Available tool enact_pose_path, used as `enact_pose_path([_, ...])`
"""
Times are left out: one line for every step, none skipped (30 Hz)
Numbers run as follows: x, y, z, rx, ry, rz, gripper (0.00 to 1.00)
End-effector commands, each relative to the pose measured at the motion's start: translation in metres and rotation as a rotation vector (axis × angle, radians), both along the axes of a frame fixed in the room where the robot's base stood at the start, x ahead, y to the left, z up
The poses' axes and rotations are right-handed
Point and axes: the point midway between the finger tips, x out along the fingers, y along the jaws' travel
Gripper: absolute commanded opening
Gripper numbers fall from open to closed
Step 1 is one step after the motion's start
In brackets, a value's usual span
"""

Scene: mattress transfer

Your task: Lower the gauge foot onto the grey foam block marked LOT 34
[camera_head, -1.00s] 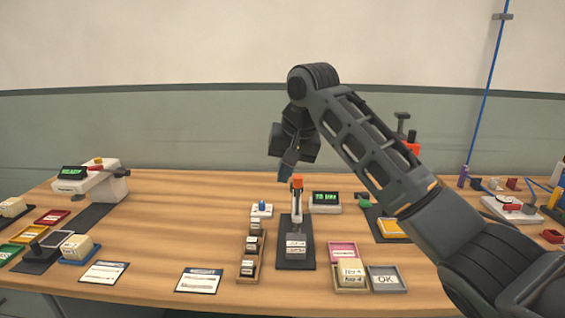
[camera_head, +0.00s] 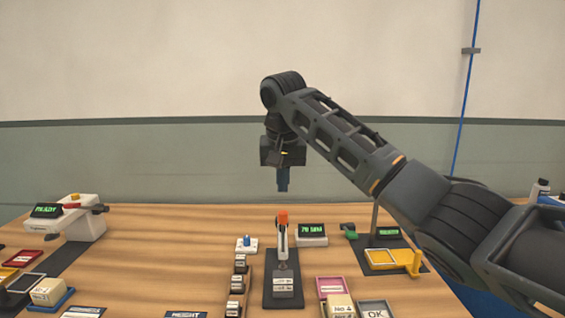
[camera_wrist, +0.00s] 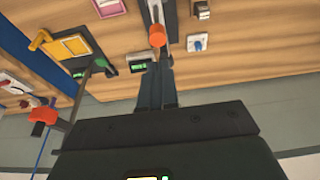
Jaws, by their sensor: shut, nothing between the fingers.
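The gauge (camera_head: 282,240) stands upright on a dark base plate at the table's middle, with an orange-tipped lever (camera_head: 283,216) at its top. A grey block with white labels (camera_head: 284,286) sits at its foot; its lettering is too small to read. My gripper (camera_head: 283,187) is shut and empty, pointing down above the orange tip with a small visible gap. In the wrist view the closed fingers (camera_wrist: 158,72) point toward the orange tip (camera_wrist: 157,36). The grey block is not clearly visible there.
A green-lit display (camera_head: 311,234) stands close right of the gauge, and a small white base with a blue knob (camera_head: 247,244) left. A wooden rack of labelled blocks (camera_head: 236,292) lies front-left. Trays (camera_head: 331,286) lie front-right. A yellow fixture (camera_head: 381,258) stands right.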

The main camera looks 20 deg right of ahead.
Motion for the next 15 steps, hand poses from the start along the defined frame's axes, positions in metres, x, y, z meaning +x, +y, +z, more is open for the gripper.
enact_pose_path([0.002,-0.001,-0.009,-0.001,0.003,-0.002,0.0])
enact_pose_path([0.004,-0.002,-0.014,-0.001,0.003,-0.002,0.0])
enact_pose_path([0.005,-0.002,-0.021,0.0,0.003,-0.001,0.0])
enact_pose_path([0.004,-0.002,-0.026,0.0,0.003,0.0,0.0])
enact_pose_path([0.004,-0.002,-0.03,-0.001,0.002,-0.001,0.0])
enact_pose_path([0.004,-0.003,-0.035,0.0,0.002,0.0,0.0])
enact_pose_path([0.004,-0.002,-0.039,-0.001,0.001,0.0,0.0])
enact_pose_path([0.004,-0.002,-0.042,-0.001,0.001,0.001,0.0])
enact_pose_path([0.004,-0.002,-0.046,-0.001,0.001,0.0,0.0])
enact_pose_path([0.004,-0.002,-0.049,0.0,0.001,0.0,0.0])
enact_pose_path([0.004,-0.002,-0.051,0.0,0.0,0.0,0.0])
enact_pose_path([0.004,-0.002,-0.053,0.0,0.0,0.0,0.0])
enact_pose_path([0.004,-0.001,-0.054,0.0,0.0,0.0,0.0])
enact_pose_path([0.004,-0.001,-0.055,0.0,0.0,0.0,0.0])
enact_pose_path([0.004,-0.001,-0.056,0.0,0.0,0.0,0.0])
